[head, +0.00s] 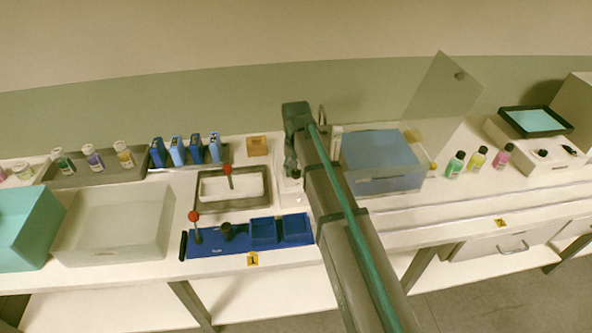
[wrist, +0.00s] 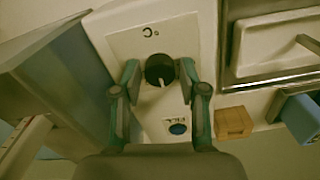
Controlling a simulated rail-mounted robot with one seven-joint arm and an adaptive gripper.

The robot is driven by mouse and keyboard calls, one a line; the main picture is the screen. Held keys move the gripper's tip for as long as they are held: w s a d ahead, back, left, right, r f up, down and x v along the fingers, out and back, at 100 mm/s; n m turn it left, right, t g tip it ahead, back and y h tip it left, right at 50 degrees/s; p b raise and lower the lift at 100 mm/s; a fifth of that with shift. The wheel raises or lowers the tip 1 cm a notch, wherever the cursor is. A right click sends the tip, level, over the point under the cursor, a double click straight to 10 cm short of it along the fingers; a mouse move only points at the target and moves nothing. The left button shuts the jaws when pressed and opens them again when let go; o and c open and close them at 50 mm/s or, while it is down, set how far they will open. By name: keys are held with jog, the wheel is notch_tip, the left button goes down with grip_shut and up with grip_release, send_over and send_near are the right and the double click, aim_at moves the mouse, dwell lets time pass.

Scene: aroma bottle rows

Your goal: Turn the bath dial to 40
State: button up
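The bath dial (wrist: 158,67) is a round black knob with a white pointer line, on a white panel (wrist: 120,42) marked °C. The pointer points towards the bottom of the wrist view. No number scale is readable. My gripper (wrist: 159,71) has one finger on each side of the dial, with what looks like a narrow gap at each side; contact cannot be told for sure. In the head view my gripper (head: 291,168) is low over the panel (head: 289,190) and hides the dial. The bath (head: 380,152) is a clear tank of blue water right of my arm.
A blue button (wrist: 178,128) labelled FILL is on the panel below the dial. A wooden block (wrist: 233,122) and a tray (wrist: 285,45) are close on the right. The bath's clear lid (head: 443,95) stands raised. Several bottles (head: 478,158) stand further right.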

aim_at(296, 172)
jog(key=shift+o, duration=0.7)
jog(key=shift+r, duration=0.1)
notch_tip(296, 172, up, 12)
jog(key=shift+a, duration=0.1)
dwell(0.3)
